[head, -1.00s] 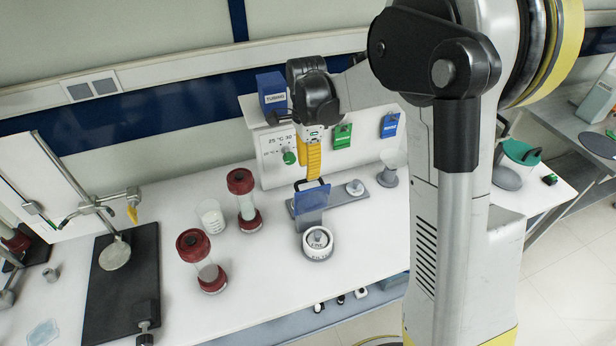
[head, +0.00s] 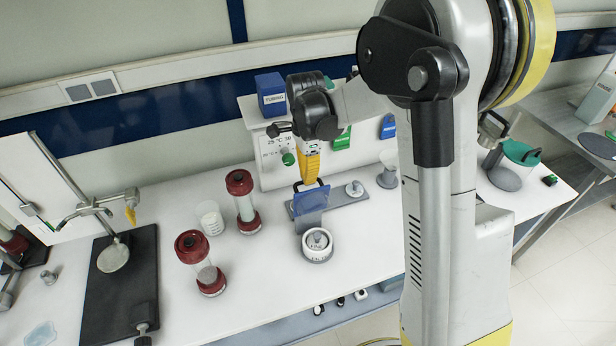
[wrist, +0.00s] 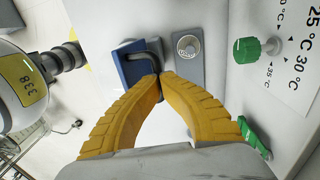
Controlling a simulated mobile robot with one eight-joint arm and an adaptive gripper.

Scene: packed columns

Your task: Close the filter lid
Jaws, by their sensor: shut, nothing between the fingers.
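The blue filter lid (head: 311,201) stands raised and tilted at the front end of a grey base plate, with a dark handle at its top edge. It also shows in the wrist view (wrist: 134,66), where the dark handle (wrist: 147,58) reaches to the fingertips. My gripper (head: 309,183) has yellow fingers that are shut and hold nothing. Its tips (wrist: 159,76) are at the handle; whether they touch it I cannot tell. A round white-and-grey labelled filter cup (head: 317,245) stands just in front of the lid.
A small round knob (head: 354,188) sits on the plate to the right. Red-capped columns (head: 242,200) and a beaker (head: 210,217) stand to the left. A panel with a green dial (head: 288,159) rises behind.

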